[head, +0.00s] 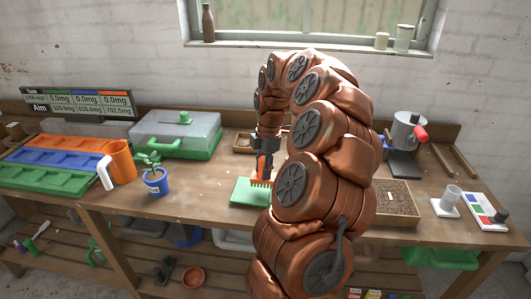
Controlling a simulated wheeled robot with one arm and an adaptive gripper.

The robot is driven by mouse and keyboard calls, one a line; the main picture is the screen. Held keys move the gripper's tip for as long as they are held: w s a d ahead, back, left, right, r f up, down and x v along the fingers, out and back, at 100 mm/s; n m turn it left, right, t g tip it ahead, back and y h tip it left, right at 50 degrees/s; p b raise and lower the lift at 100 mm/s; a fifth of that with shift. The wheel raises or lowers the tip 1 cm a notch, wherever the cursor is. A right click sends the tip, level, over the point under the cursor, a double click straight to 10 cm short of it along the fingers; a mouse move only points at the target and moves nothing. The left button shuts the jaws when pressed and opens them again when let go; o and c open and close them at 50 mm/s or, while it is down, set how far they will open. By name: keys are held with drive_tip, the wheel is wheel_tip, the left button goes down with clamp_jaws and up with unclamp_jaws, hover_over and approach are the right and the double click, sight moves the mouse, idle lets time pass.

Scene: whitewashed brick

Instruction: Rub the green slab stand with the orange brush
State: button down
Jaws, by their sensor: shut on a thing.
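The green slab stand (244,192) lies flat on the bench near its front edge, left of my arm; my arm hides its right part. My gripper (265,165) points down above the slab's right part and is shut on the orange brush (261,183). The brush's yellowish bristles point down at the slab's top. I cannot tell whether the bristles touch it or sit just above it.
Left are a blue plant pot (156,184), an orange mug (121,162), colored trays (60,160) and a clear-lidded green box (177,133).

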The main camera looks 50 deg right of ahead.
sight(263, 158)
drive_tip(key=shift+r+p, duration=0.65)
drive_tip(key=shift+r, duration=1.7)
drive_tip(key=shift+w, duration=0.1)
